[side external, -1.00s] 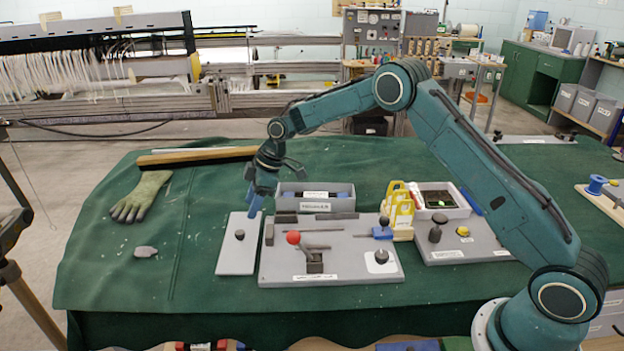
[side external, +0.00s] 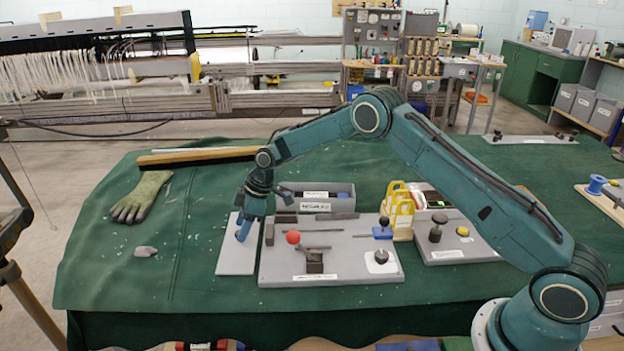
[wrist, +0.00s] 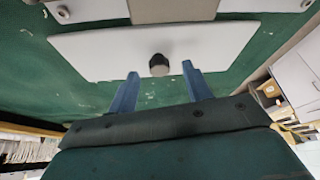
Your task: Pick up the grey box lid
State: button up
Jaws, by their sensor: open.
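The grey box lid (side external: 236,258) is a flat light-grey panel lying on the green cloth, left of the grey fixture board. In the wrist view the lid (wrist: 95,52) has a dark round knob (wrist: 159,65) near its middle. My gripper (side external: 241,236) is over the lid, pointing down, and hides the knob in the side view. In the wrist view the two blue fingers of my gripper (wrist: 160,78) are apart, one on each side of the knob's line. The knob shows just beyond or between the fingertips; I cannot tell its exact depth. Nothing is held.
The fixture board (side external: 345,265) with a red ball knob (side external: 293,237) stands close to the lid's right. A grey open bin (side external: 330,204) is behind it.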

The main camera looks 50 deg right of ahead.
jog(key=shift+w+a+f, duration=0.15)
jog(key=shift+a+f, duration=0.05)
jog(key=shift+f, duration=0.45)
jog(key=shift+r, duration=0.1)
grip_shut()
notch_tip(320, 180, up, 20)
dwell(0.8)
jog(key=shift+d, duration=0.1)
dwell(0.5)
